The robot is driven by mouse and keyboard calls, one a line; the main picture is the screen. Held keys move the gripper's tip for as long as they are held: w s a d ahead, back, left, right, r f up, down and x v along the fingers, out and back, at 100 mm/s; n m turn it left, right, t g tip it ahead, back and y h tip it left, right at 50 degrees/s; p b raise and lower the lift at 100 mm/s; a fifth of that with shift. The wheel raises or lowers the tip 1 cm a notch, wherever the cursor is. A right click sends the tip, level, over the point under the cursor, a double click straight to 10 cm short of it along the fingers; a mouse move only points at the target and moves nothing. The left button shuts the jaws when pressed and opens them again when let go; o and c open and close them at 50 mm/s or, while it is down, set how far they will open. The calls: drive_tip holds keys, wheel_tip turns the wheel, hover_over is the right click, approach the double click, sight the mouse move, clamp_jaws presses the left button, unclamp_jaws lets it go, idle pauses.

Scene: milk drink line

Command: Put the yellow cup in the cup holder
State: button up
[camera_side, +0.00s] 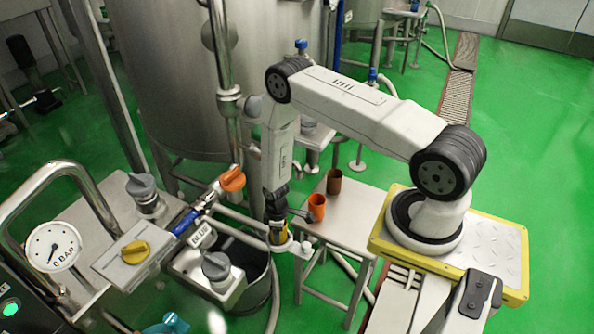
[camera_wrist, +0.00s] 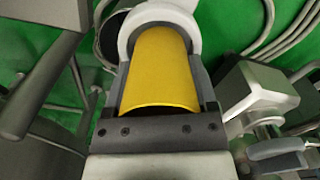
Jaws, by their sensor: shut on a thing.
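The yellow cup (camera_wrist: 161,72) is between the two dark fingers of my gripper (camera_wrist: 160,92), which is shut on it. In the wrist view its wide rim faces the gripper and its narrower end points away. The white ring of the cup holder (camera_wrist: 190,25) shows around that far end. I cannot tell whether the cup's end is inside the ring or just above it. In the side view my gripper (camera_side: 277,222) points down, with a little of the yellow cup (camera_side: 279,237) showing. The white holder (camera_side: 302,248) is close by, partly hidden.
An orange cup (camera_side: 317,206) and a brown cup (camera_side: 334,182) stand on a small metal table (camera_side: 352,212) right of the gripper. A large tank (camera_side: 180,80) stands behind.

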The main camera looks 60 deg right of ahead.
drive_tip(key=shift+f, duration=0.35)
drive_tip(key=o, duration=1.1)
drive_tip(key=shift+r, duration=0.1)
drive_tip(key=shift+r, duration=6.05)
drive_tip(key=shift+r, duration=0.1)
